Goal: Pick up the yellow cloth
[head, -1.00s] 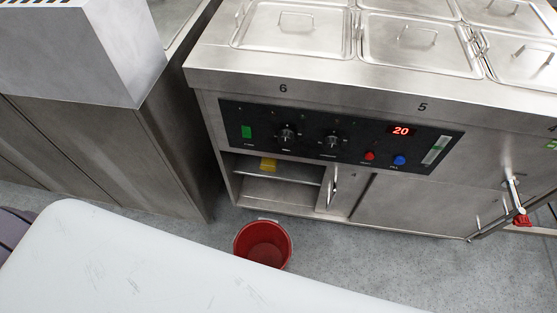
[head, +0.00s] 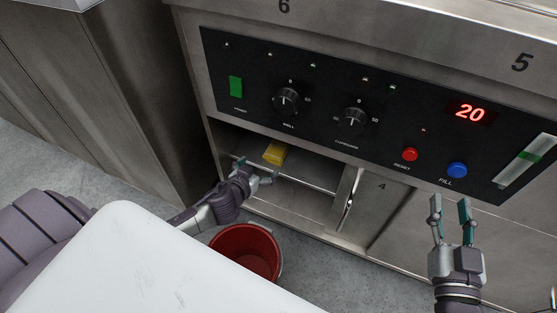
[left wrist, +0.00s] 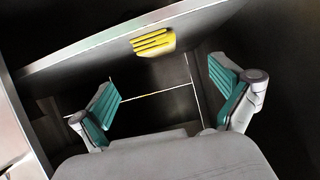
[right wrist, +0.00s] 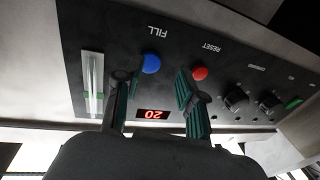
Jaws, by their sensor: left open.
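The yellow cloth (head: 275,152) lies on the upper shelf (head: 308,172) inside the open compartment under the control panel. It also shows in the left wrist view (left wrist: 153,43), at the edge of the shelf, beyond and between my fingers. My left gripper (head: 257,172) is open and empty just in front of the compartment, near the shelf's front edge, apart from the cloth. Its two teal-padded fingers are spread wide in the left wrist view (left wrist: 168,92). My right gripper (head: 450,204) has its fingers apart with nothing between them, in front of the counter at the right.
A red bucket (head: 245,250) stands on the floor below the compartment. A white surface (head: 130,260) fills the lower left. The control panel (head: 320,100), with knobs and buttons, is above the opening. A sliding door (head: 385,205) with a handle bounds the opening at right.

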